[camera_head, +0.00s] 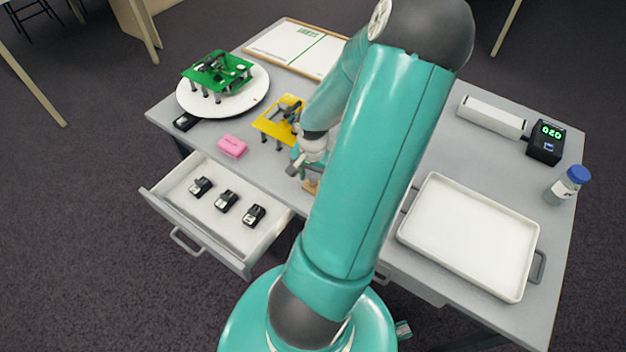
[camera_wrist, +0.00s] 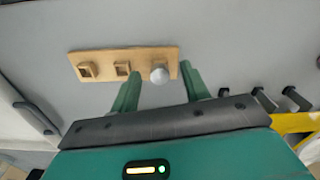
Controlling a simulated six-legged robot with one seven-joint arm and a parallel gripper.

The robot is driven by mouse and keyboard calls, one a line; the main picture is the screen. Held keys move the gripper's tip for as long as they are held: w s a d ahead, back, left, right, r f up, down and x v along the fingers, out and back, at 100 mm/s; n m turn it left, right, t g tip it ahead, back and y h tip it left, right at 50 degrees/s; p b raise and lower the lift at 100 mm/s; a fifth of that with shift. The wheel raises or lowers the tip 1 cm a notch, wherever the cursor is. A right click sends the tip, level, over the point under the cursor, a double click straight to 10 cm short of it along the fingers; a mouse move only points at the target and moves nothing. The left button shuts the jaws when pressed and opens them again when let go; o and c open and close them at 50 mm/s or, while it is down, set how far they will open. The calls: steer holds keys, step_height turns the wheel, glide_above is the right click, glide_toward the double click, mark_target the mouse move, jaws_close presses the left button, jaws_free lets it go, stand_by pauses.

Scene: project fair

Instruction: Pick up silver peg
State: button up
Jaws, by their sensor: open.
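The silver peg (camera_wrist: 159,74) shows a round pale top at the right end of a small wooden block (camera_wrist: 104,56) in the wrist view. The block's other two places are square and hold no silver peg. My gripper (camera_wrist: 160,69) is open, with one green finger on each side of the peg. I cannot tell whether either finger touches it. In the head view, my arm covers most of this spot; only a bit of the wooden block (camera_head: 312,187) shows below my gripper (camera_head: 300,172), and the peg is hidden.
A yellow stand (camera_head: 270,127) is close to my gripper. An open drawer (camera_head: 180,203) holds three small black items. A pink block (camera_head: 232,147) and a white turntable (camera_head: 250,100) with a green board are left. A white tray (camera_head: 470,230) and blue-capped bottle (camera_head: 566,186) are right.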

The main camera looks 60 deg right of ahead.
mark_target(313, 179)
jaws_close()
steer(key=shift+r, duration=0.1)
steer(key=shift+r, duration=0.45)
step_height(313, 179, up, 2)
steer(key=shift+r, duration=0.2)
steer(key=w+a+r, duration=0.2)
steer(key=a+r, duration=0.2)
steer(key=a, duration=0.2)
steer(key=w+a+r, duration=0.3)
steer(key=a+r, duration=0.2)
steer(key=a, duration=0.1)
steer(key=shift+w+a+r, duration=0.25)
steer(key=shift+w+a, duration=0.1)
steer(key=shift+a, duration=0.05)
